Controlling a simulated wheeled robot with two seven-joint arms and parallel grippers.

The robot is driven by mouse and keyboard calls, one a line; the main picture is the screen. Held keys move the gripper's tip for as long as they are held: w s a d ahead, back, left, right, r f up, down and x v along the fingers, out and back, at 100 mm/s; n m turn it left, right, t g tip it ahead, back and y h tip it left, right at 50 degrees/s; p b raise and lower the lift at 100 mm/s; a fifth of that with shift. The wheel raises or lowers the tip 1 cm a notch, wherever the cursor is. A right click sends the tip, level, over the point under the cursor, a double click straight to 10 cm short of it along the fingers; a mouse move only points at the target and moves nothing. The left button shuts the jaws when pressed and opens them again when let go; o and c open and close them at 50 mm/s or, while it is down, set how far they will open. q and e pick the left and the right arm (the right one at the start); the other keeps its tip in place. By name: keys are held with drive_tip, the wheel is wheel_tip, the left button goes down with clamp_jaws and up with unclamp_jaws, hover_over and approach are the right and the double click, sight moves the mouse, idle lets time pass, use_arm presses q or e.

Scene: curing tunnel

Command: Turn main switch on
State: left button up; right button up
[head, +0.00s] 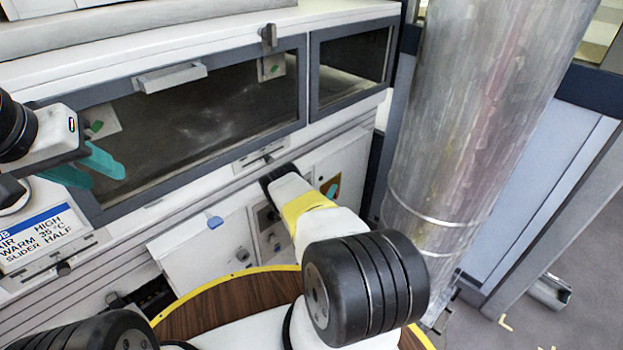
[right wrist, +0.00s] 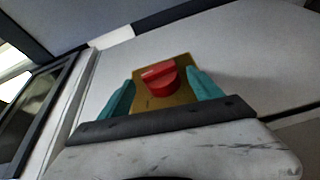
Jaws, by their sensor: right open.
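The main switch is a red rotary knob (right wrist: 162,80) on a yellow plate (right wrist: 180,101), fixed to a pale panel. Its raised grip bar lies nearly crosswise in the right wrist view, slightly higher at the right. My right gripper (right wrist: 160,96) is open, with one teal finger on each side of the knob; I see gaps, and cannot tell how far the tips are from the panel. My left gripper (head: 108,168) is open and empty in front of the dark window.
A long dark window (head: 200,115) with a handle (head: 170,77) runs above the lower cabinets. A settings sign (head: 42,235) is at the left. A large metal duct (head: 470,110) stands close to the right of my right arm. A wooden round top (head: 225,305) with yellow edge lies below.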

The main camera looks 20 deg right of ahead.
drive_tip(key=shift+w+d, duration=0.25)
drive_tip(key=shift+d, duration=0.05)
drive_tip(key=c, duration=1.3)
drive_tip(key=shift+r, duration=0.1)
drive_tip(key=m+g+y, duration=0.1)
drive_tip(key=y, duration=0.1)
drive_tip(key=r+m+g+y, duration=0.1)
drive_tip(key=g+y, duration=0.1)
drive_tip(key=y, duration=0.1)
drive_tip(key=d+r+m+g+y, duration=0.1)
drive_tip(key=g+y, duration=0.1)
drive_tip(key=y, duration=0.1)
drive_tip(key=shift+w, duration=0.25)
drive_tip(key=shift+g, duration=0.3)
